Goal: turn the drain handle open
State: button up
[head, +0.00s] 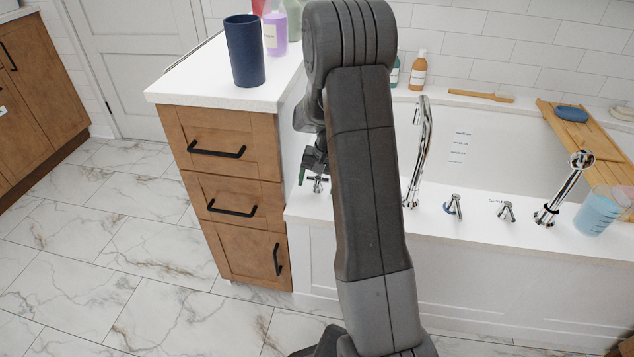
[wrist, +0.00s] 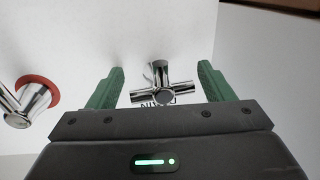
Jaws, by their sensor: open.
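The drain handle (wrist: 164,92) is a chrome cross-shaped handle on the white tub deck. In the wrist view it stands between the two green fingers of my gripper (wrist: 161,68), with a gap on each side. Dark lettering beside it is partly hidden by the handle. In the head view the handle (head: 318,184) shows at the left end of the deck, just below my gripper (head: 306,168), which is partly hidden behind my arm. My gripper is open and holds nothing.
A chrome handle with a red ring (wrist: 32,98) stands left in the wrist view. In the head view, a tall spout (head: 420,150), more taps (head: 453,206) and a blue cup (head: 597,212) line the deck. A wooden cabinet (head: 225,150) stands close at left.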

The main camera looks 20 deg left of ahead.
notch_tip(320, 180, up, 14)
jog(key=d+p, duration=0.2)
jog(key=p, duration=0.1)
jog(key=shift+w+d+f, duration=0.2)
jog(key=shift+w+d, duration=0.1)
jog(key=shift+w, duration=0.05)
jog(key=shift+f, duration=0.15)
jog(key=a+f+b, duration=0.1)
jog(key=f, duration=0.3)
jog(key=f+b, duration=0.1)
jog(key=f, duration=0.4)
jog(key=s+a+f+b, duration=0.1)
jog(key=f, duration=0.3)
jog(key=shift+a+f, duration=0.35)
jog(key=shift+r, duration=0.1)
jog(key=shift+m, duration=0.3)
jog(key=shift+r, duration=0.1)
